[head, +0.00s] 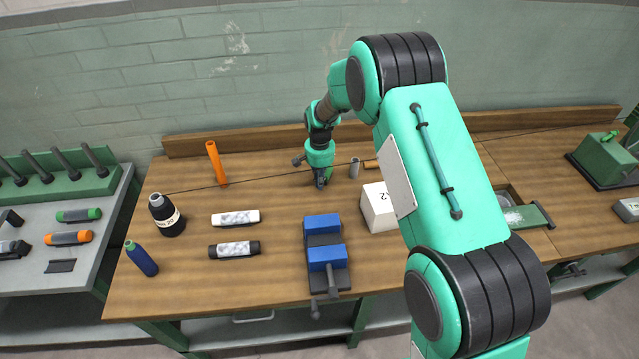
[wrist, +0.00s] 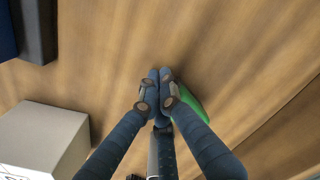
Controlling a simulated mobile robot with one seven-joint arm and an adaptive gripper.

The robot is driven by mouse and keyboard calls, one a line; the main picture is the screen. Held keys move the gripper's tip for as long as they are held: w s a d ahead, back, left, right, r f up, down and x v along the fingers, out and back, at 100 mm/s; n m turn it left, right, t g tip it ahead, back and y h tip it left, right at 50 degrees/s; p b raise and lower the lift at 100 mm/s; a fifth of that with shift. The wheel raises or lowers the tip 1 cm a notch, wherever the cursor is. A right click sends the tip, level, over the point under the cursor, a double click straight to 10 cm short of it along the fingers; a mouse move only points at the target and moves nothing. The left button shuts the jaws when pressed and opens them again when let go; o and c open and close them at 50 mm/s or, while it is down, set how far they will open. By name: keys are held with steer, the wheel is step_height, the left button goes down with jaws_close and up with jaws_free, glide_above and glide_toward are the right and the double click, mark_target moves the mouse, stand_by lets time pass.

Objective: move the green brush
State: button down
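A green object (wrist: 193,100), probably the green brush, shows beside and partly behind the right finger of my gripper (wrist: 160,78) in the wrist view. Only part of it is visible, and its bristles cannot be made out. I cannot tell whether the fingers touch the green object. In the head view my gripper (head: 321,183) points down, low over the back middle of the wooden bench. The green object cannot be made out there.
On the bench (head: 190,285) are a white box (head: 378,210), a blue vise (head: 323,240), a grey cylinder (head: 354,168), an orange tube (head: 216,163), a dark bottle (head: 166,214), a blue bottle (head: 141,259) and two markers (head: 235,217). Bare wood lies left of my gripper.

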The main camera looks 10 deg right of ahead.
steer(key=shift+s, duration=0.15)
steer(key=shift+s+a, duration=0.35)
steer(key=shift+s, duration=0.15)
steer(key=shift+s+a+r+p, duration=0.15)
steer(key=shift+s+a+r, duration=0.15)
steer(key=shift+s, duration=0.25)
steer(key=shift+s+a+r+p, duration=0.15)
steer(key=shift+s+a+r, duration=0.1)
steer(key=shift+s, duration=0.3)
step_height(320, 180, up, 9)
steer(key=shift+p, duration=0.45)
